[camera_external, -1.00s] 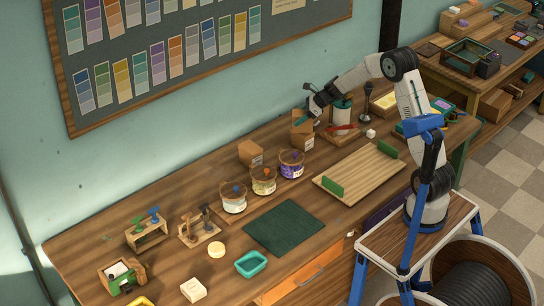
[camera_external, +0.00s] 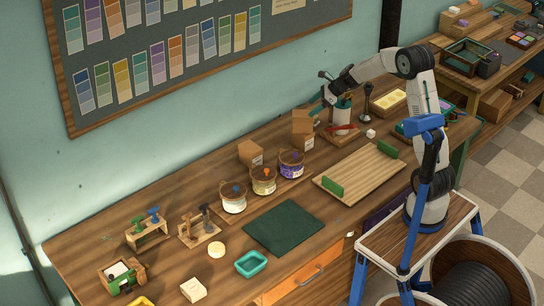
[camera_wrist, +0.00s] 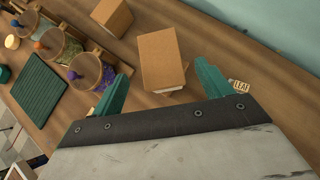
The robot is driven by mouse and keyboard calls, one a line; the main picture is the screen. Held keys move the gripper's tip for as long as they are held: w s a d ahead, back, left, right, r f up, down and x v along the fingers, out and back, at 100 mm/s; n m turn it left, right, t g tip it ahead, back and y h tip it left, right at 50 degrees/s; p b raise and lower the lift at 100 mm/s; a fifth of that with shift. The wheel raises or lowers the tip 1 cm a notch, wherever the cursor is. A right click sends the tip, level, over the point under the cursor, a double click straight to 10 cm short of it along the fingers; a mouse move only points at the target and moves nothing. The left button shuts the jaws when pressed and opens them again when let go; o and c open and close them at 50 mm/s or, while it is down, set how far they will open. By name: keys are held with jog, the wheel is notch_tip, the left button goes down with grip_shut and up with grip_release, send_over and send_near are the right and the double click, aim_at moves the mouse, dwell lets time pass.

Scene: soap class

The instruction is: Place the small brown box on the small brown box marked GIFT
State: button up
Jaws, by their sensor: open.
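Two small brown boxes stand stacked near the back of the bench. The upper box (camera_external: 303,119) rests on a lower box (camera_external: 300,139), which carries a pale label too small to read. In the wrist view the upper box (camera_wrist: 161,58) fills the middle, and the lower box shows only a sliver beneath it. Another brown box (camera_external: 250,152) stands apart to the left, also labelled; it shows in the wrist view (camera_wrist: 111,15) too. My gripper (camera_external: 318,103) is open and empty, just above and right of the stack. Its teal fingers (camera_wrist: 163,72) are spread apart, clear of the box.
Several glass jars (camera_external: 263,180) stand in a row in front of the boxes. A wooden board (camera_external: 355,172) and green mat (camera_external: 284,226) lie further forward. A LEAF label (camera_wrist: 239,87) shows beside one finger.

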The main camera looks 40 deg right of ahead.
jog(key=s+a+r+n+g+h, duration=0.1)
jog(key=s+a+r+n, duration=0.1)
jog(key=s+r+n, duration=0.45)
jog(key=s+a+r+n+g, duration=0.1)
jog(key=s+a+n, duration=0.15)
jog(key=s, duration=0.65)
jog(key=s+a+r+n+g+h, duration=0.1)
jog(key=s+a+r+n+g, duration=0.15)
jog(key=s+n, duration=0.4)
jog(key=s+d+n+h, duration=0.2)
jog(key=s+n, duration=0.3)
jog(key=s, duration=0.6)
jog(key=s+d+f+n+h, duration=0.1)
jog(key=s+d+n+h, duration=0.1)
jog(key=s+n, duration=0.4)
jog(key=s, duration=0.5)
jog(key=shift+s+f+g, duration=0.25)
jog(key=shift+s+g, duration=0.1)
jog(key=shift+s, duration=0.05)
jog(key=shift+o, duration=0.3)
jog(key=shift+n, duration=0.25)
